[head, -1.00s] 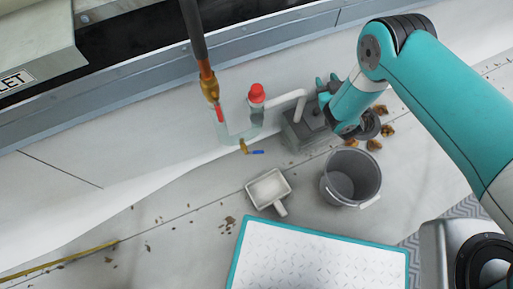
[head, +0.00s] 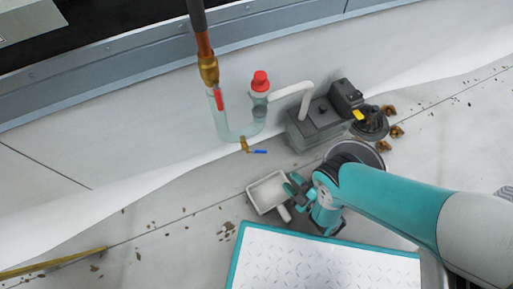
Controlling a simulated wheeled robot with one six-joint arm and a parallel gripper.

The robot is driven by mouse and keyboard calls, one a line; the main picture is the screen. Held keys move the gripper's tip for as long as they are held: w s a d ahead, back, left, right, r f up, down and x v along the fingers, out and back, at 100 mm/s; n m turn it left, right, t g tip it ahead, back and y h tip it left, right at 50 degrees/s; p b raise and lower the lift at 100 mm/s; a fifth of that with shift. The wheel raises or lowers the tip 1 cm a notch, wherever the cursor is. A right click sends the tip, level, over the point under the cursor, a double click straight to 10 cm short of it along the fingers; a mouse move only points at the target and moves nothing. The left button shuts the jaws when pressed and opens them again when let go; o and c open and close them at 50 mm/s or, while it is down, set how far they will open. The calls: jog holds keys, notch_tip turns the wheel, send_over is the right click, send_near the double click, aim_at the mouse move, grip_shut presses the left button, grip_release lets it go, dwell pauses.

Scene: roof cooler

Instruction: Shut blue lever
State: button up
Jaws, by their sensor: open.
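The blue lever (head: 260,152) is small and sits at the foot of the clear U-shaped pipe, on a brass valve (head: 245,145). It points to the right, roughly square to the short valve body. My gripper (head: 289,187) is open, low and to the right of the lever, and apart from it. Its fingers are by the right edge of the white scoop (head: 264,194); I cannot tell whether they touch it. A red lever (head: 219,99) sits higher on the pipe, below the brass fitting (head: 208,68).
A red-capped clear pipe (head: 260,82) joins a white pipe to a grey pump box (head: 318,122). A grey bucket (head: 358,152) is mostly hidden behind my arm. A teal-edged white panel (head: 320,262) lies in front. Open floor lies left of the scoop.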

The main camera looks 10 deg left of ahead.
aim_at(262, 152)
jog(key=shift+y, duration=0.3)
jog(key=b+x, duration=0.4)
jog(key=shift+s+a, duration=0.25)
jog(key=shift+a, duration=0.05)
jog(key=b, duration=0.2)
jog(key=w+a+b, duration=0.1)
jog(key=b, duration=0.1)
jog(key=shift+a+r+n, duration=0.2)
jog(key=shift+r+n, duration=0.1)
jog(key=b+x, duration=0.2)
jog(key=x, duration=0.1)
jog(key=b+x, duration=0.2)
jog(key=x, duration=0.2)
jog(key=b+x, duration=0.2)
jog(key=x, duration=0.1)
jog(key=shift+w+a+r, duration=0.15)
jog(key=shift+r, duration=0.1)
jog(key=shift+w+a+r+b, duration=0.2)
jog(key=shift+w+a+b, duration=0.2)
jog(key=shift+a+b, duration=0.05)
grip_shut()
